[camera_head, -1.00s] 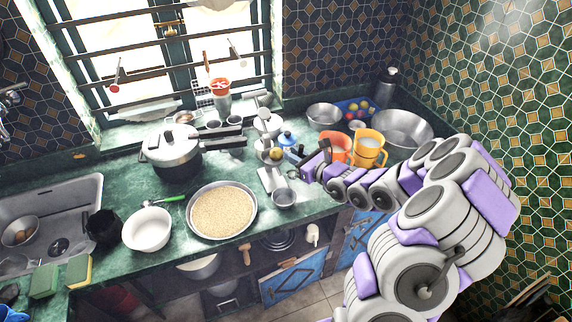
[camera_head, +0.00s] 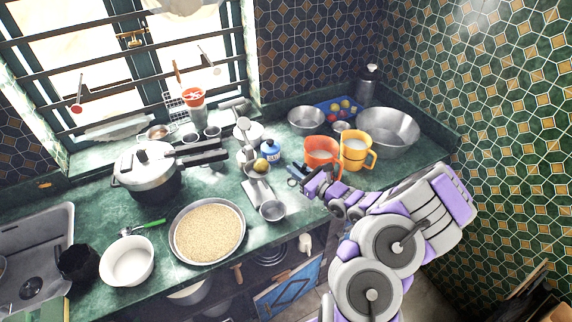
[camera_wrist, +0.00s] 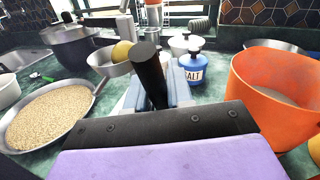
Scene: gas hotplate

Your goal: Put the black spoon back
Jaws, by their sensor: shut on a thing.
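In the wrist view, my gripper (camera_wrist: 152,98) is shut on a thick black rod, which I take for the handle of the black spoon (camera_wrist: 149,72). The rod rises between the bluish fingers with its round end up and slightly tilted. The rest of the spoon is hidden behind my wrist. In the head view, my gripper (camera_head: 298,180) is over the counter, left of and a little in front of the orange mug (camera_head: 321,156); the spoon is too small to make out there.
The blue salt jar (camera_wrist: 192,68) stands just beyond the fingers. The pan of grain (camera_head: 209,232), pressure cooker (camera_head: 147,172) and white bowl (camera_head: 127,262) fill the left. A yellow mug (camera_head: 356,152) and steel basin (camera_head: 388,130) stand right.

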